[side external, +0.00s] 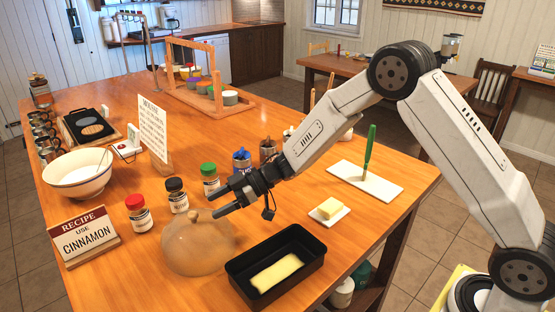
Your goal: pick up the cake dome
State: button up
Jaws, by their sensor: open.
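The cake dome (198,247) is a low, rounded, brownish see-through cover with a small knob (193,215) on top. It sits on the wooden table, left of the black loaf pan. My gripper (213,203) is dark, reaches in from the right and is open, its fingers pointing left. The fingertips are at the top of the dome, close to the knob. I cannot tell whether they touch it or whether the knob lies between them. Nothing shows held in the jaws.
A black loaf pan (238,270) stands close on the dome's right. Spice jars with red (138,212), black (177,195) and green (210,180) lids stand behind it. A cinnamon recipe sign (84,238) and a white bowl (78,176) are left. Butter (330,208) lies right.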

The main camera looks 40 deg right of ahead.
aim_at(192, 213)
jog(key=shift+w+a+f, duration=0.25)
jog(key=shift+a, duration=0.4)
jog(key=shift+w+x, duration=0.15)
jog(key=shift+x, duration=1.15)
jog(key=shift+w+x, duration=0.15)
jog(key=shift+x, duration=1.15)
jog(key=shift+d, duration=0.1)
grip_shut()
